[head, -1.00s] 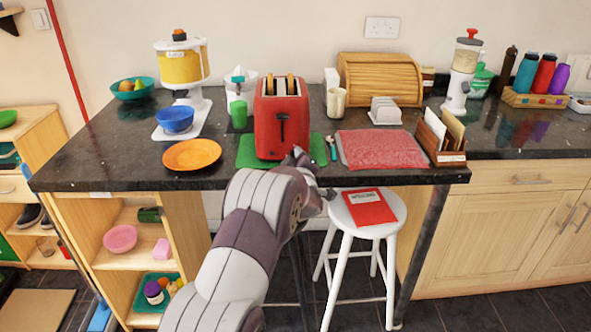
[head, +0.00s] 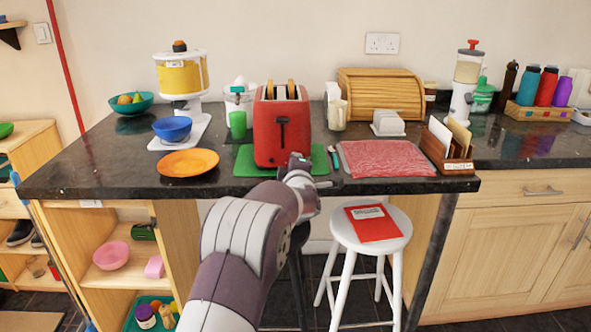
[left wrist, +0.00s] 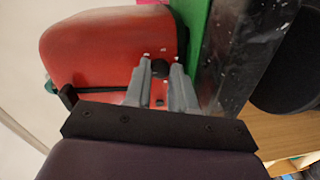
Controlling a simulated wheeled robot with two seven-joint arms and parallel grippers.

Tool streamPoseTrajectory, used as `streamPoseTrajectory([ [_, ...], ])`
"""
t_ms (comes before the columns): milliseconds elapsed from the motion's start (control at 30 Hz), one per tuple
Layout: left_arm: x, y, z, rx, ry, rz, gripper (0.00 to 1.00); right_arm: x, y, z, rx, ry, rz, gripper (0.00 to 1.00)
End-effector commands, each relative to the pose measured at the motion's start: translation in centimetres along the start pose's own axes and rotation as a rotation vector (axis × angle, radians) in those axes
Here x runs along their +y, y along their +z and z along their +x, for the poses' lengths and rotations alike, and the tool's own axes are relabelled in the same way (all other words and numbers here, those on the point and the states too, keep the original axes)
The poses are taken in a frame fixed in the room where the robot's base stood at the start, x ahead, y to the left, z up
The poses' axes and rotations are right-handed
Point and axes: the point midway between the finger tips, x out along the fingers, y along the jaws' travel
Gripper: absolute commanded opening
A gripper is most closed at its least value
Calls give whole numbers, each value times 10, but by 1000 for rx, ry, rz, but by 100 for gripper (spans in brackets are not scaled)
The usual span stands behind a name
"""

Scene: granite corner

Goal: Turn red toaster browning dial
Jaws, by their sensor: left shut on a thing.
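The red toaster (head: 282,140) stands on a green mat (head: 247,163) near the counter's front edge, with two slices of bread in its top and a black lever on its front. My left gripper (head: 298,165) is at the lower right of the toaster's front; its fingers are hard to make out in the head view. In the left wrist view, the fingers (left wrist: 160,76) lie either side of the small round black browning dial (left wrist: 160,67) on the red toaster face (left wrist: 100,55), shut on it. White marks show around the dial. My right gripper is not in view.
An orange plate (head: 188,163) and blue bowl (head: 172,128) are left of the toaster. A spoon (head: 334,158) and a red place mat (head: 385,159) lie to its right. A white stool (head: 370,240) stands below the counter edge (head: 120,187), near my arm.

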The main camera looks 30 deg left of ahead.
Motion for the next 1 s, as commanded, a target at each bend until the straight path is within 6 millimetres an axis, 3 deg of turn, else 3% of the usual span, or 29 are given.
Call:
streamPoseTrajectory([
  [367,0,0,0,0,-1,-5,0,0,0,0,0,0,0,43],
  [400,0,0,0,0,-1,-5,28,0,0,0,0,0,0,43],
  [467,0,0,0,0,-1,-5,47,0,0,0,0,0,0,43],
  [500,0,0,0,0,-1,-5,50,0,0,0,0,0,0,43],
  [833,0,0,-4,0,0,-4,50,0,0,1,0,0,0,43],
  [1000,1,0,-31,-1,1,-3,50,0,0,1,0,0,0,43],
])
